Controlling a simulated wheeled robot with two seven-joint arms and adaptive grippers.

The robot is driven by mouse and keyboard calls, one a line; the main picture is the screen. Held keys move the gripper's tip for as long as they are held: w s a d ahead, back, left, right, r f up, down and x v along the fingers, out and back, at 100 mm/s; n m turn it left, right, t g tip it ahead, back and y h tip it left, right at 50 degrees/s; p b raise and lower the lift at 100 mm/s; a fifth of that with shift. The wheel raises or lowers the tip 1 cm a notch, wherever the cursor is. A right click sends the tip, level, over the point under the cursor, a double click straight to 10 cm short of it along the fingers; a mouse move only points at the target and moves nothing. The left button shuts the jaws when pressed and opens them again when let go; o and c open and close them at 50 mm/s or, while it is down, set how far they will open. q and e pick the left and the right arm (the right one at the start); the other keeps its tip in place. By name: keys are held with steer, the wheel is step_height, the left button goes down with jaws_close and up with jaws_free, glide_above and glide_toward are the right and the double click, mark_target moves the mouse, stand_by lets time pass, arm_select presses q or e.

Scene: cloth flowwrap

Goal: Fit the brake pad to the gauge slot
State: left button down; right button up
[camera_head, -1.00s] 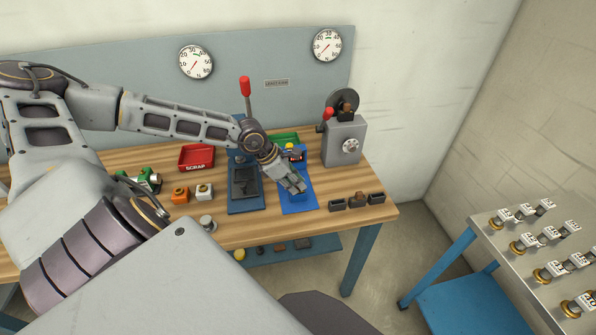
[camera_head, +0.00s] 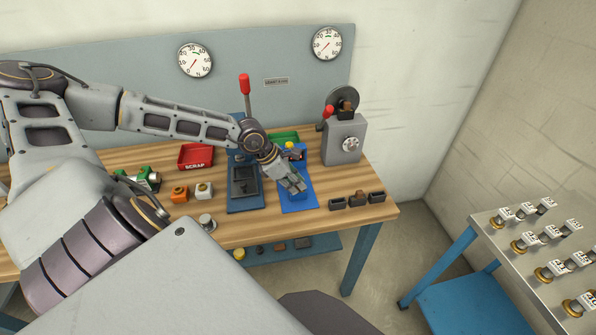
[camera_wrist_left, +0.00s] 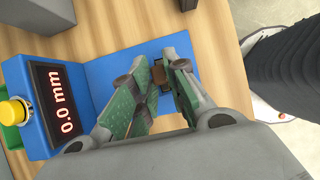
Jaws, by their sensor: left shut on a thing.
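The blue gauge (camera_head: 303,206) stands on the bench, right of the middle. In the left wrist view its display (camera_wrist_left: 54,105) reads 0.0 mm in red, beside a yellow button (camera_wrist_left: 14,112). My left gripper (camera_head: 298,190) is over the front part of the gauge. In the left wrist view its green-padded fingers are shut on a small brown piece, the brake pad (camera_wrist_left: 160,76), low over the blue plate. The fingers hide much of the pad and the slot, so I cannot tell whether the pad is seated. My right gripper is not in view.
A blue press fixture (camera_head: 246,204) with a red-tipped lever stands left of the gauge. The red SCRAP tray (camera_head: 196,158) is at the back left.

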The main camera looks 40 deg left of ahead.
arm_select(q)
steer(key=shift+f, duration=0.15)
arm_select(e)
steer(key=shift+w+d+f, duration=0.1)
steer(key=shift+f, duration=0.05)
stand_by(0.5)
arm_select(q)
steer(key=c, duration=1.3)
jaws_free()
steer(key=shift+s+r, duration=0.1)
steer(key=shift+r, duration=0.15)
steer(key=shift+s+a+r, duration=0.25)
steer(key=shift+a+r, duration=0.05)
steer(key=shift+r, duration=0.2)
steer(key=shift+v, duration=3.15)
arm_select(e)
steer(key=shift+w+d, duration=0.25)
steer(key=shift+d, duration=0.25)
arm_select(q)
steer(key=shift+r, duration=0.1)
step_height(320, 180, up, 11)
steer(key=p, duration=1.1)
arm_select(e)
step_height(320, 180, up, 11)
